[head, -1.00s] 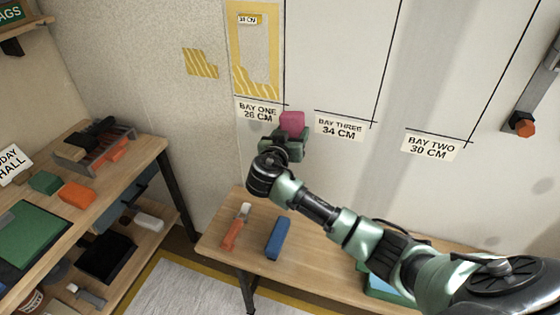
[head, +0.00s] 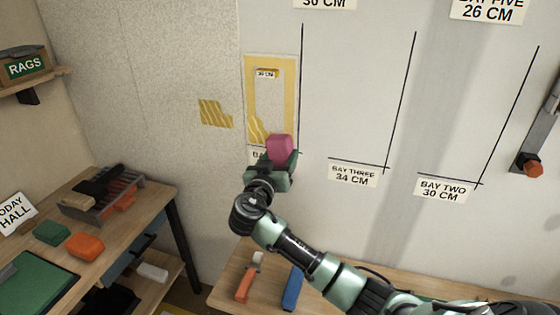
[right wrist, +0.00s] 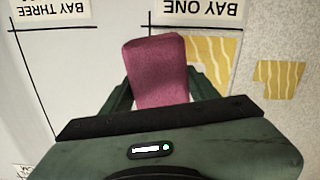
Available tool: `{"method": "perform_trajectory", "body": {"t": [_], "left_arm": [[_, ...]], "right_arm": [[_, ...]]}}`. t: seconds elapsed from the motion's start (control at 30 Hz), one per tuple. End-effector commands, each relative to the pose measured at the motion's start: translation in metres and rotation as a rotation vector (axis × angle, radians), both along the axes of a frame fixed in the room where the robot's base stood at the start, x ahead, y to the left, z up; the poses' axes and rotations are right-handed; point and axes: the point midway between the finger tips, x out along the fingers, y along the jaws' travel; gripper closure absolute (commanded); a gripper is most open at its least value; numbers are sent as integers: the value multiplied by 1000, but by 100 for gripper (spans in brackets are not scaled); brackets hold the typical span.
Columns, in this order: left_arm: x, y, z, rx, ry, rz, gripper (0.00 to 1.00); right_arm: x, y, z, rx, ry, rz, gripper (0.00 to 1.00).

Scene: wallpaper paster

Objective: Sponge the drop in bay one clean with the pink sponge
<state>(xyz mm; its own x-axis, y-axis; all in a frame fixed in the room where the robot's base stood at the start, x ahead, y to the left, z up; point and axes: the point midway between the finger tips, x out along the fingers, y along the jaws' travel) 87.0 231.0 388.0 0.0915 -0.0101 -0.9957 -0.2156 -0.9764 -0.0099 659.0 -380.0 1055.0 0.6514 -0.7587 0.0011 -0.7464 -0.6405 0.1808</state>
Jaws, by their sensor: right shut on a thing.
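The pink sponge (head: 280,149) is in my right gripper (head: 276,168), which is shut on it. It also shows in the right wrist view (right wrist: 158,72) between the fingers (right wrist: 160,95). In the head view the sponge overlaps the lower part of the bay one drop (head: 290,95), a strip with a yellow-striped border and a paler middle. I cannot tell whether the sponge touches the wall. My left gripper is not in view.
A separate yellow-striped patch (head: 215,113) is on the wall to the left. Bays three and two have labels (head: 353,173) (head: 447,188). Below, a bench holds an orange-handled tool (head: 247,280) and a blue block (head: 291,288). A side table (head: 140,222) stands at left.

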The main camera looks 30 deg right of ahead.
Motion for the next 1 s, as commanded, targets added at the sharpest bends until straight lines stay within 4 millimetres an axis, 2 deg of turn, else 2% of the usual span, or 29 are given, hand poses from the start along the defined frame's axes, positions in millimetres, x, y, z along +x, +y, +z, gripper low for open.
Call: {"method": "perform_trajectory", "body": {"t": [0.1,0.4,0.6,1.0], "left_arm": [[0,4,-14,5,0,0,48],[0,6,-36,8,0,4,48],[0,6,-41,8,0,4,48],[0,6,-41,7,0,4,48]], "right_arm": [[9,-13,-3,-1,-3,-5,83],[31,-38,-2,-1,-3,-4,83],[38,-46,0,0,0,-3,83],[39,-47,1,-1,-1,-2,83]]}}
